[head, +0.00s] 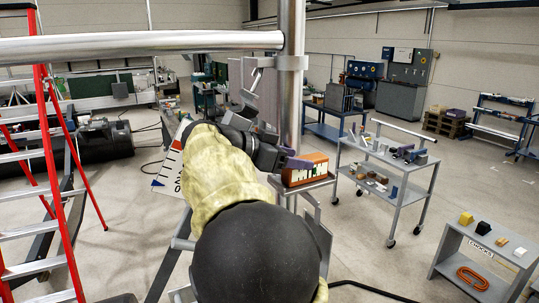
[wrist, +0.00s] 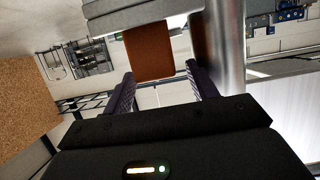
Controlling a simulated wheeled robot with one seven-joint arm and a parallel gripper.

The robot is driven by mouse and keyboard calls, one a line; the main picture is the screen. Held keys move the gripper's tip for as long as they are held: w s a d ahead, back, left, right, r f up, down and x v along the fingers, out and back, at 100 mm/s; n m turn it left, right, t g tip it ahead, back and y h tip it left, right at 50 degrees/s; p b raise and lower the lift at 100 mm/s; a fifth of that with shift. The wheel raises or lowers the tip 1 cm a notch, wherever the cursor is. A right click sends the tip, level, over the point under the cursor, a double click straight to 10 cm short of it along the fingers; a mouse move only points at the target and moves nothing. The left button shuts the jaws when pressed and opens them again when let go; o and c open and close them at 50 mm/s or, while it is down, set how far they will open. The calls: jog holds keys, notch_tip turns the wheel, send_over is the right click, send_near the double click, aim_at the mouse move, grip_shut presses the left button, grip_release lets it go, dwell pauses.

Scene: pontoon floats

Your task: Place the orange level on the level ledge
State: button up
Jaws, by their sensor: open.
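The orange level (head: 305,169), with white lettering on its side, stands on a small grey ledge (head: 308,185) beside the steel post. In the wrist view the level (wrist: 148,52) lies ahead of the fingers and meets the grey ledge (wrist: 130,14) at the top of the picture. My gripper (head: 293,162) is at the level's left end in the head view. In the wrist view my gripper (wrist: 163,88) is open, its two purple fingers apart with clear space between them. The level's far side is hidden.
The vertical steel post (head: 291,80) stands close behind the gripper, and a thick horizontal rail (head: 140,45) crosses above. A red ladder (head: 45,150) is at left. A grey cart (head: 388,165) with small items and a low table (head: 485,240) with blocks stand at right.

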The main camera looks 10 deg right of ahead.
jog(key=b+v, duration=0.3)
jog(key=v, duration=0.8)
